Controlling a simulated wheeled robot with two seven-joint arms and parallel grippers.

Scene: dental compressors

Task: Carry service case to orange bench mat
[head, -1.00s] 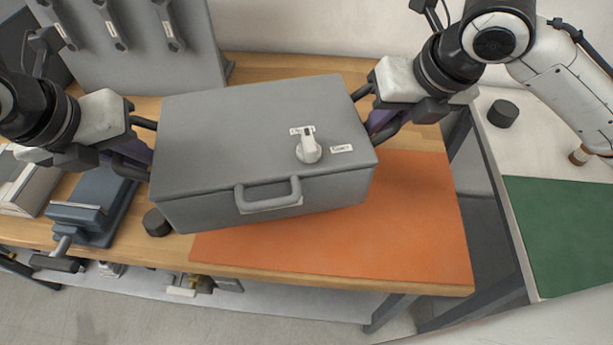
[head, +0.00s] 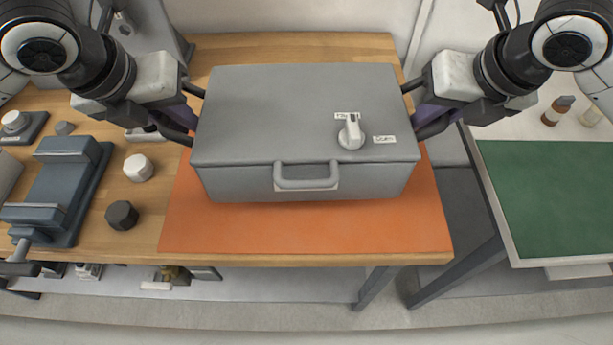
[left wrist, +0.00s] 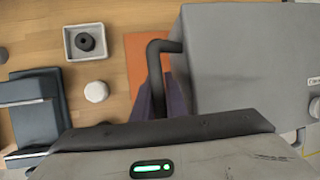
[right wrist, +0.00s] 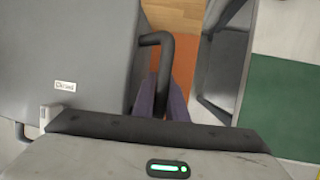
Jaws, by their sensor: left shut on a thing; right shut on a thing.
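The grey service case (head: 290,110) has a front handle, a white knob on its lid and two small labels. It is level, over the orange bench mat (head: 300,232) on the wooden bench. I cannot tell whether its underside touches the mat. My left gripper (head: 186,112) is shut on the case's left side handle, which also shows in the left wrist view (left wrist: 155,62). My right gripper (head: 420,108) is shut on the right side handle, also seen in the right wrist view (right wrist: 165,55). The mat's rear part is hidden under the case.
A blue-grey vise (head: 65,190) stands on the bench at left, with a white knob (head: 138,167) and a black knob (head: 122,215) beside it. A separate table with a green mat (head: 550,190) is at right, across a gap.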

